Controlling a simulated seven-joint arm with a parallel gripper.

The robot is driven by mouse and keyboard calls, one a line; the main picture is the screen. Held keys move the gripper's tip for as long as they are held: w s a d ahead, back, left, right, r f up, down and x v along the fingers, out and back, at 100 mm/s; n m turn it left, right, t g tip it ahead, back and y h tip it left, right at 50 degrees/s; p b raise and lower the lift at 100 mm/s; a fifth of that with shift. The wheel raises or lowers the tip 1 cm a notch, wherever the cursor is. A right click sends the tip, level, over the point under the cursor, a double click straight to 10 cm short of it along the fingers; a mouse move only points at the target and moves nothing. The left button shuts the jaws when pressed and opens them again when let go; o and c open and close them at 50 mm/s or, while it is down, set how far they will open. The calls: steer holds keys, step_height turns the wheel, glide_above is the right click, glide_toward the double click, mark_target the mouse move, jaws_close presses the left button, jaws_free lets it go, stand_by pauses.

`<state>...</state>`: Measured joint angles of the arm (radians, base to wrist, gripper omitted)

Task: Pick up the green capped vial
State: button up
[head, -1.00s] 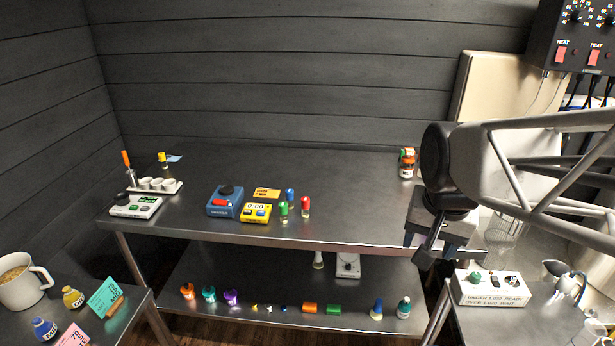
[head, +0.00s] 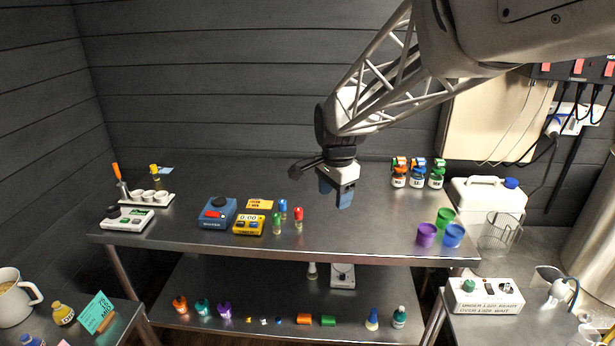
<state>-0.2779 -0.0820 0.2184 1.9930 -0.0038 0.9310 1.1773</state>
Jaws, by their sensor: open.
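The green capped vial (head: 277,223) stands upright on the upper steel table, just right of the yellow scale. A blue capped vial (head: 283,208) stands just behind it, and a red capped vial (head: 298,218) stands to its right. My gripper (head: 335,197) is open and empty. It hangs above the table, to the right of the vials and apart from them.
A yellow scale (head: 249,225) and a blue device (head: 217,213) stand left of the vials. Purple (head: 427,235), green and blue cups stand at the right. Several bottles (head: 399,173) stand at the back right. The table between vials and cups is clear.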

steer(key=w+a+f+m, duration=0.3)
steer(key=w+a+f, duration=0.1)
steer(key=w+a, duration=0.25)
steer(key=m+g, duration=0.1)
steer(key=m, duration=0.2)
glide_above(276, 215)
step_height(276, 215, down, 7)
steer(key=shift+s+d+f, duration=0.1)
steer(key=shift+d+f, duration=0.05)
steer(key=shift+f, duration=0.05)
steer(key=shift+f, duration=1.3)
steer(key=shift+a+f, duration=0.2)
steer(key=shift+f, duration=2.4)
steer(key=c, duration=1)
